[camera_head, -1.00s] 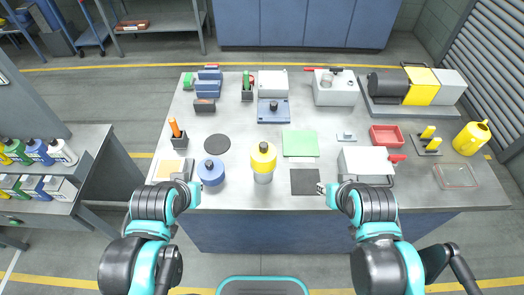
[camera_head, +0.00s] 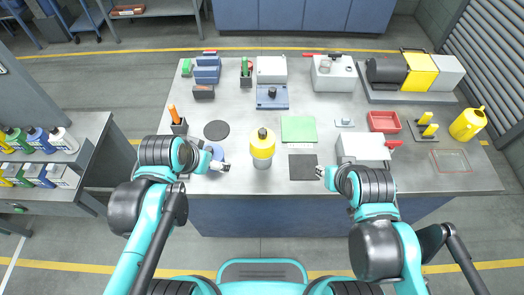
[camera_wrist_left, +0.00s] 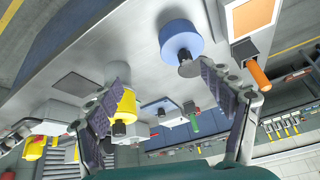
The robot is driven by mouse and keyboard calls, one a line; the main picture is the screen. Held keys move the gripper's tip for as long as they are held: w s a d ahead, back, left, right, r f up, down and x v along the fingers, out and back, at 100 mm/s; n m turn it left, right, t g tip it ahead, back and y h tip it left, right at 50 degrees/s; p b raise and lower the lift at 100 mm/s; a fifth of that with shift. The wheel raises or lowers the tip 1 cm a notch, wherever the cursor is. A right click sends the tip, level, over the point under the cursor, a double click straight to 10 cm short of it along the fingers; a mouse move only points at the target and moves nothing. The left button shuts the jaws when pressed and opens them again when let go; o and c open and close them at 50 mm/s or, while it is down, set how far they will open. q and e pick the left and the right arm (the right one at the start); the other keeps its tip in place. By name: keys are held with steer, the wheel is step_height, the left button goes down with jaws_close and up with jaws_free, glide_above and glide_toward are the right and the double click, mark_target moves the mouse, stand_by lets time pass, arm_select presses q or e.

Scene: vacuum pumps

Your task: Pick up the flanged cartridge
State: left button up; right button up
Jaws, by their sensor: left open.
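A round blue part (camera_head: 216,152) stands on the table's near side, mostly hidden by my left gripper (camera_head: 222,165) in the head view. It shows clearly as a wide blue cylinder (camera_wrist_left: 181,40) in the left wrist view. I cannot tell for sure which is the flanged cartridge. My left gripper is open (camera_wrist_left: 160,75) and empty, its fingers spread, with the blue part just beyond the tips. My right gripper (camera_head: 320,172) is over the near edge; its jaws are too small to read.
A black disc (camera_head: 217,130) lies beyond the blue part. An orange-handled tool in a holder (camera_head: 178,122) stands to the left. A black square mat (camera_head: 303,167) and a green mat (camera_head: 298,129) lie to the right. A white box (camera_head: 362,147) stands by my right gripper.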

mark_target(258, 137)
arm_select(q)
steer(key=w+d+m+g+h+p, duration=0.1)
steer(key=w+d+m, duration=0.2)
steer(key=d+m, duration=0.1)
steer(key=w+d+m+g+h+p, duration=0.1)
steer(key=w+d+m+g+p, duration=0.1)
steer(key=w+d+m, duration=0.1)
steer(key=w+d+m+g+h+p, duration=0.1)
steer(key=w+d+m+g+p, duration=0.1)
steer(key=d+m, duration=0.3)
steer(key=shift+w+d+f+m, duration=0.1)
steer(key=shift+w+d+m, duration=0.1)
steer(key=shift+w+m, duration=0.45)
steer(key=shift+w+d+f, duration=0.15)
steer(key=shift+d+f, duration=0.05)
steer(key=x, duration=0.2)
steer(key=b+x, duration=0.1)
steer(key=x, duration=0.1)
steer(key=b+x, duration=0.1)
steer(key=x, duration=0.2)
steer(key=shift+s+d, duration=0.25)
steer(key=shift+d, duration=0.05)
steer(key=shift+d+f, duration=0.2)
steer(key=shift+f, duration=0.1)
steer(key=shift+c, duration=1.2)
steer(key=shift+r, duration=0.1)
steer(key=c, duration=1.7)
